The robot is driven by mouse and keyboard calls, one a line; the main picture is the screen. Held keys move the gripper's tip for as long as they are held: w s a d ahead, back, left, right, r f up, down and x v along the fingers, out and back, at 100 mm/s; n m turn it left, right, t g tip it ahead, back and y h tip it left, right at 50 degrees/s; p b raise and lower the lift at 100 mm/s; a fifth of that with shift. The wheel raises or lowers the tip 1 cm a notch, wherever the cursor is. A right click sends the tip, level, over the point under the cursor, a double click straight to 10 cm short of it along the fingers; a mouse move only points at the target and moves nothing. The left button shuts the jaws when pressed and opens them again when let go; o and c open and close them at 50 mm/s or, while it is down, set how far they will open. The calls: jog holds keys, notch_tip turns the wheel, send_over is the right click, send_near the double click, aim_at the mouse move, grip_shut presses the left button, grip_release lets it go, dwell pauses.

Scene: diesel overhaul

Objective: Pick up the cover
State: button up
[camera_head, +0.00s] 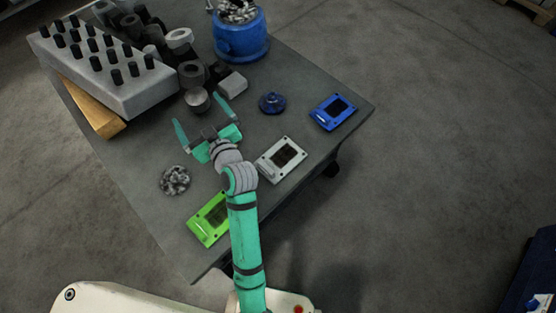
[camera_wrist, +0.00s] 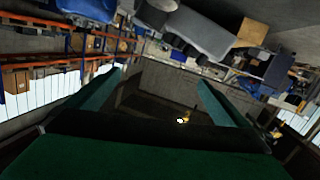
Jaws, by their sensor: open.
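A small round dark blue piece with a raised middle (camera_head: 272,103), which looks like the cover, lies on the grey table (camera_head: 150,170) right of my gripper. My gripper (camera_head: 197,109) is open and empty, its fingers pointing toward the back of the table. In the wrist view my gripper (camera_wrist: 159,79) shows two green fingers wide apart with nothing between them. The round piece does not show in the wrist view. I cannot tell my gripper's exact height above the table.
Green (camera_head: 209,219), white (camera_head: 281,159) and blue (camera_head: 333,112) plates lie along the right side. A clump of small metal parts (camera_head: 175,180) lies on the left. A pegged grey block (camera_head: 145,97), dark cylinders (camera_head: 191,74) and a filled blue pot (camera_head: 241,45) stand at the back.

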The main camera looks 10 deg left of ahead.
jog(key=w+a+r+n+g+y, duration=0.1)
jog(key=a+n+g, duration=0.3)
jog(key=n, duration=0.2)
jog(key=n+g+h, duration=0.8)
jog(key=n+h, duration=0.5)
send_over(278, 161)
jog(key=w, duration=0.1)
notch_tip(278, 161, down, 16)
jog(key=shift+d+f, duration=0.1)
jog(key=shift+f, duration=0.1)
jog(key=shift+s+f, duration=0.2)
jog(key=shift+f, duration=1.2)
jog(key=shift+s+f, duration=0.2)
jog(key=shift+f, duration=1.2)
jog(key=c, duration=1.3)
